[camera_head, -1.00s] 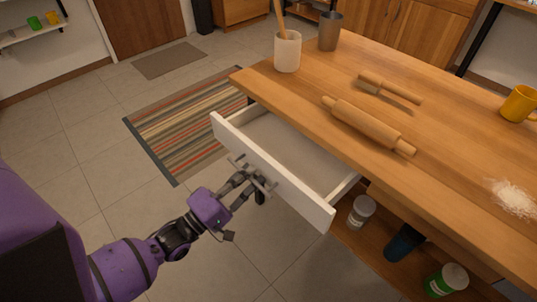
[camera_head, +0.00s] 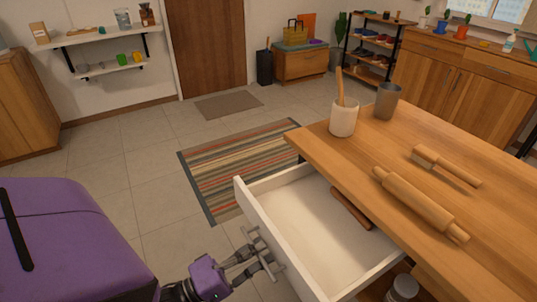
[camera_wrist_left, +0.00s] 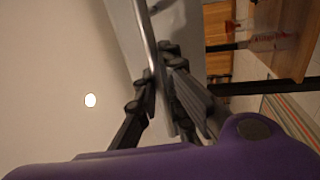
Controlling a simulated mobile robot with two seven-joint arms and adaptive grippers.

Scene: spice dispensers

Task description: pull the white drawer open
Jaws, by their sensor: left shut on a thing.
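The white drawer (camera_head: 315,232) stands well out from under the wooden table, and its pale inside shows. A grey metal bar handle (camera_head: 256,242) is on its front. My left gripper (camera_head: 260,256) is shut on this handle, outside the drawer front. In the left wrist view the fingers (camera_wrist_left: 165,100) close around the metal bar (camera_wrist_left: 150,50). A brown wooden-looking item (camera_head: 352,208) shows at the back of the drawer, partly under the table edge. My right gripper is not in view.
On the wooden table (camera_head: 400,145) are a rolling pin (camera_head: 420,204), a wooden-handled brush or scraper (camera_head: 445,166), a white crock (camera_head: 343,118) and a grey cup (camera_head: 387,101). A jar (camera_head: 404,287) stands below, right of the drawer. Tiled floor and a striped rug (camera_head: 235,168) lie left.

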